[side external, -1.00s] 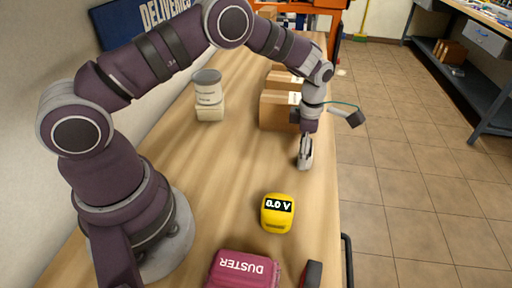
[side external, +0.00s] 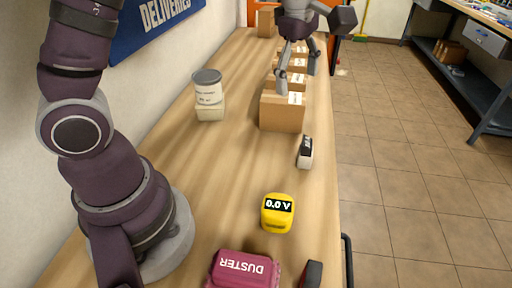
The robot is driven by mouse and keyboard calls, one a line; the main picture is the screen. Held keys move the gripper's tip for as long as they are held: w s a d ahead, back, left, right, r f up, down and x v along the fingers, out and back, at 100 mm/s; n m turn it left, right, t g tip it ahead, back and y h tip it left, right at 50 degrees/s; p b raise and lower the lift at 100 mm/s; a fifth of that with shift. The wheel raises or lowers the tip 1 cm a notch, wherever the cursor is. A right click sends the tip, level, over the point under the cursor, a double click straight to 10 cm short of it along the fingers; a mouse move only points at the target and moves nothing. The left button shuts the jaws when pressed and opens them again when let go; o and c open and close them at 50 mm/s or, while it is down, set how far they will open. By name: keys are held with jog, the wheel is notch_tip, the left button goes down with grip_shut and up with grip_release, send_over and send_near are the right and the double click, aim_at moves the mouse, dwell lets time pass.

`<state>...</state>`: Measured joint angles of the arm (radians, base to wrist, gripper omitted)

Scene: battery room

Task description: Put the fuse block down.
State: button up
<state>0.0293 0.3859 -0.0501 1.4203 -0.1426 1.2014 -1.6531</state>
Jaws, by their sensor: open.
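A small white block with a black top (side external: 305,152), which looks like the fuse block, rests on the wooden table near its right edge. Its lettering is too small to read. My gripper (side external: 297,76) is raised above and beyond it, over the row of cardboard boxes. Its two fingers are spread wide with nothing between them. The gripper and the block are well apart.
Several cardboard boxes (side external: 281,112) stand in a row behind the block. A yellow meter (side external: 277,213) reading 0.0 V, a maroon duster pack (side external: 243,270) and a dark object (side external: 312,274) are nearer. A grey-lidded can (side external: 208,87) stands on a cream block (side external: 210,112).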

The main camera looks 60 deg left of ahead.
jog(key=s+r+m+t, duration=0.1)
jog(key=s+m+t, duration=0.3)
jog(key=s+m, duration=1)
jog(key=m, duration=0.5)
jog(key=shift+a+r+m, duration=0.3)
jog(key=shift+a+r, duration=0.05)
jog(key=shift+a, duration=0.05)
